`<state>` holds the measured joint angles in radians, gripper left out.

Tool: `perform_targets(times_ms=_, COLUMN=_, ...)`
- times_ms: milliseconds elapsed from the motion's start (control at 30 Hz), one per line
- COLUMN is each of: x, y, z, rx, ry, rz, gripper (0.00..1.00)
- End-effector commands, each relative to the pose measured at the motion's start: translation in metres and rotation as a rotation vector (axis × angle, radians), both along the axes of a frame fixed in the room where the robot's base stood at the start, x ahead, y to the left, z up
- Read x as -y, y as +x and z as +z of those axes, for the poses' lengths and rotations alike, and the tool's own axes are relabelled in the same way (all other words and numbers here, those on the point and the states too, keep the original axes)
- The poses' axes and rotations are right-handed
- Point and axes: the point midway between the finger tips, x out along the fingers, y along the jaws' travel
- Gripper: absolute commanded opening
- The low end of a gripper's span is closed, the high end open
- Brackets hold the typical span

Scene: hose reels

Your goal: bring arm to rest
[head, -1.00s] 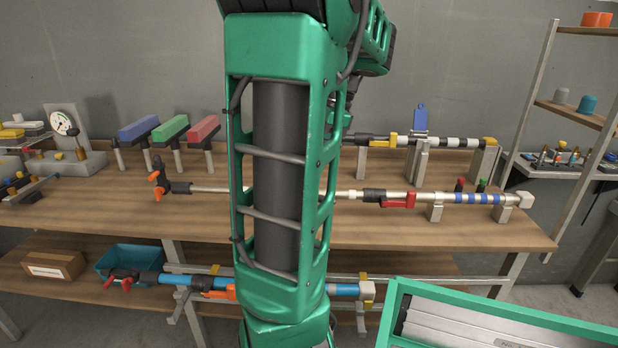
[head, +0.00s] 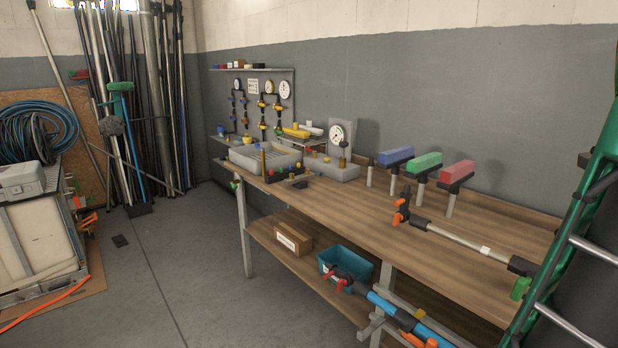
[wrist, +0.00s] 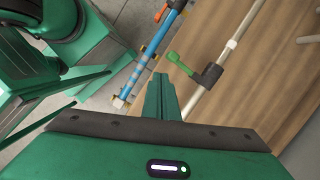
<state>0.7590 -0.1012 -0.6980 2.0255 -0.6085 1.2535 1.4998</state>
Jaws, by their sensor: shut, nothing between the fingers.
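My gripper (wrist: 161,92) shows in the wrist view, its fingers shut together with nothing between them. It is over the front edge of the wooden workbench (wrist: 262,70), apart from the poles below. In the head view the gripper is out of the picture; only part of my green arm (head: 590,215) shows at the right edge. A pale pole (wrist: 232,45) with a green lever (wrist: 180,64) lies along the bench in the wrist view. A blue lance (wrist: 150,52) lies lower, beside the bench edge.
The workbench (head: 470,265) carries blue, green and red blocks on posts, a dial gauge (head: 337,134) and a silver lance (head: 455,238). A teal bin (head: 347,262) and a cardboard box (head: 293,239) sit on the lower shelf. Open floor (head: 190,265) lies left of the bench.

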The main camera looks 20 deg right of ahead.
Motion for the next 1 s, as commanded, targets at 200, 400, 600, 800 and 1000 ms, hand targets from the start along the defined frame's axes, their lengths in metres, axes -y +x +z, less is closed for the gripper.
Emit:
perform_targets(times_ms=200, x=-0.083, y=0.054, z=-0.027, rx=0.048, ry=-0.072, rz=0.525, gripper=0.00)
perform_targets(times_ms=400, x=-0.156, y=0.066, z=-0.056, rx=0.056, ry=-0.154, rz=1.019, gripper=0.00)
perform_targets(times_ms=600, x=-0.208, y=0.051, z=-0.085, rx=0.026, ry=-0.232, rz=1.483, gripper=0.00)
perform_targets(times_ms=800, x=-0.227, y=0.035, z=-0.101, rx=-0.010, ry=-0.276, rz=1.755, gripper=0.00)
perform_targets(times_ms=1000, x=-0.230, y=0.030, z=-0.105, rx=-0.020, ry=-0.286, rz=1.816, gripper=0.00)
